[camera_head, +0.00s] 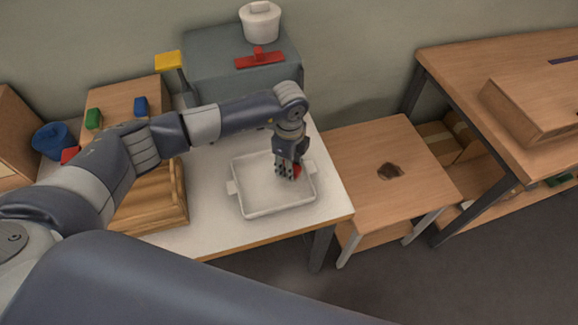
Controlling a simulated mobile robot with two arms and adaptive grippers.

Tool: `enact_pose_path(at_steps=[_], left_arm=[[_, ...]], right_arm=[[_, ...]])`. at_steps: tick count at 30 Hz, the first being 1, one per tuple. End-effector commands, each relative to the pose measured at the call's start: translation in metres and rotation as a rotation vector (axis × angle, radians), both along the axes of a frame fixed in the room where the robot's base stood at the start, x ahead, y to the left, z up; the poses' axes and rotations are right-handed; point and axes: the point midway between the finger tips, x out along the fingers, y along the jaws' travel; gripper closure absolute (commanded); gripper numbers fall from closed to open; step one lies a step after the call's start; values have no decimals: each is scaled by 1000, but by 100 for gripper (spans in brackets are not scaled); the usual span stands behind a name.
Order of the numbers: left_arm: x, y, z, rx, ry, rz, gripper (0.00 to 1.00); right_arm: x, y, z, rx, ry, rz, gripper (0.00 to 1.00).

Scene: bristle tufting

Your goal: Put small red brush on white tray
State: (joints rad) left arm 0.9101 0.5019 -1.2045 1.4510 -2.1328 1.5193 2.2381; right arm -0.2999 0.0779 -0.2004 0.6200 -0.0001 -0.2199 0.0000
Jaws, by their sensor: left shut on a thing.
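The white tray (252,206) lies on the white table, with a handle on each side. My left gripper (288,174) points down over the right back part of the tray. It is shut on a small red thing, seemingly the small red brush (297,171), mostly hidden by the fingers. I cannot tell whether the brush touches the tray floor. My right gripper does not show.
A grey machine (215,62) stands behind the tray, with a red brush-like piece (259,59) and a white pot (260,22) on top. A wooden crate (150,213) is left of the tray. A wooden stool (350,150) stands right of the table.

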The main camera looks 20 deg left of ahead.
Motion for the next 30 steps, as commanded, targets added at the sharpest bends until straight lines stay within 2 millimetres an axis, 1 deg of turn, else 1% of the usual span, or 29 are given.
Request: enact_pose_path(at_steps=[1, 4, 15, 16, 17, 26, 29, 30], left_arm=[[-1, -1, -5, 0, 3, 0, 95], [0, -1, -13, -2, 0, -1, 95], [0, 0, -20, -1, 0, -1, 95], [0, 0, -19, -1, -1, -1, 68], [0, 0, -18, -1, 0, -1, 64], [0, 0, -17, -1, 0, -1, 64], [0, -1, -13, -1, -1, -1, 64], [0, 0, -10, -1, -2, -1, 64]], right_arm=[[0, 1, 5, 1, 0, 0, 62], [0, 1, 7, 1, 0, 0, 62], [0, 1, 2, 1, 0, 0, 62], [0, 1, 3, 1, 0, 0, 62], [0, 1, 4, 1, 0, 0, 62], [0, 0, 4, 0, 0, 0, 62], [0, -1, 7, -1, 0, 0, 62], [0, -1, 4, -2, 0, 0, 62]])
